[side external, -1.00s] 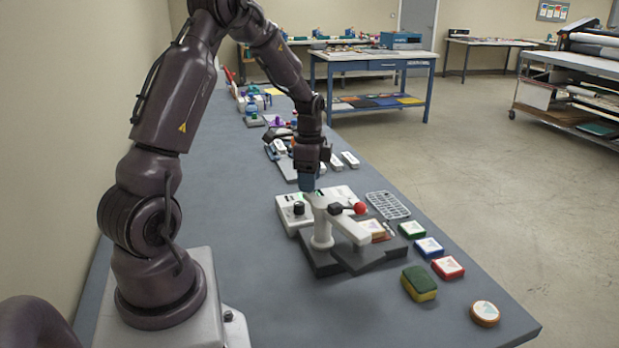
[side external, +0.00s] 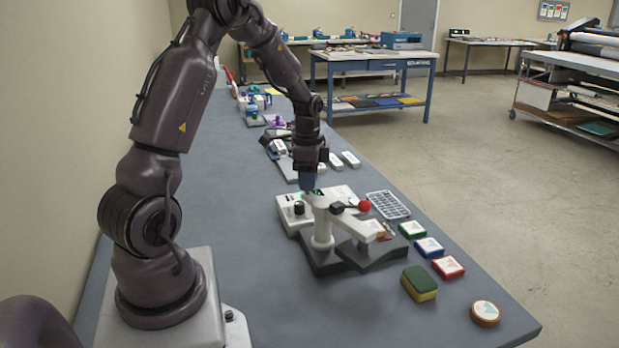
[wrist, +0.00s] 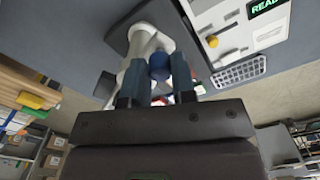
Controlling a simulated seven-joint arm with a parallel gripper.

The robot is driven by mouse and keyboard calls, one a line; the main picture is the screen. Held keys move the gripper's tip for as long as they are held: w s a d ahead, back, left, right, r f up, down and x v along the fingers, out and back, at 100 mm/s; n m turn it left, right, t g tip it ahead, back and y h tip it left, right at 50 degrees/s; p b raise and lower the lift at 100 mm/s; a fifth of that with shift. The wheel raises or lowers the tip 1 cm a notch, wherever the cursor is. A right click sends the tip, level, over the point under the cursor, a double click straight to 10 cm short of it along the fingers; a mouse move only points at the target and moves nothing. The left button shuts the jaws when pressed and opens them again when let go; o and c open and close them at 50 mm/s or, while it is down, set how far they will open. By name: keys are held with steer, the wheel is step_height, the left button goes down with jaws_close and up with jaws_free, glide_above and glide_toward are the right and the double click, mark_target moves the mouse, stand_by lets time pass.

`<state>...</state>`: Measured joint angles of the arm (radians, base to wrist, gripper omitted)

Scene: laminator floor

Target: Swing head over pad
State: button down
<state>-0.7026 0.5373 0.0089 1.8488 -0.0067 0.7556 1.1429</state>
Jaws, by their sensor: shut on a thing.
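The press head (side external: 355,226) is a white arm on a white upright post (side external: 322,232), with a red ball (side external: 364,205) on a short black lever. A dark flat plate (side external: 375,254) lies under its right end, beside the dark base (side external: 318,262).
A white control box (side external: 297,208) stands directly behind the head. A grey grid tray (side external: 388,205) is behind and to the right. Green (side external: 411,230), blue (side external: 429,247) and red (side external: 448,267) blocks line the right side.

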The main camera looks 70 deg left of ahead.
steer(key=s+d+n, duration=0.3)
steer(key=d+n, duration=0.2)
steer(key=n, duration=0.8)
steer(key=shift+s+n, duration=0.3)
steer(key=shift+n, duration=0.1)
steer(key=shift+d, duration=0.15)
steer(key=c, duration=0.9)
jaws_free()
steer(key=shift+c, duration=0.2)
step_height(320, 180, up, 13)
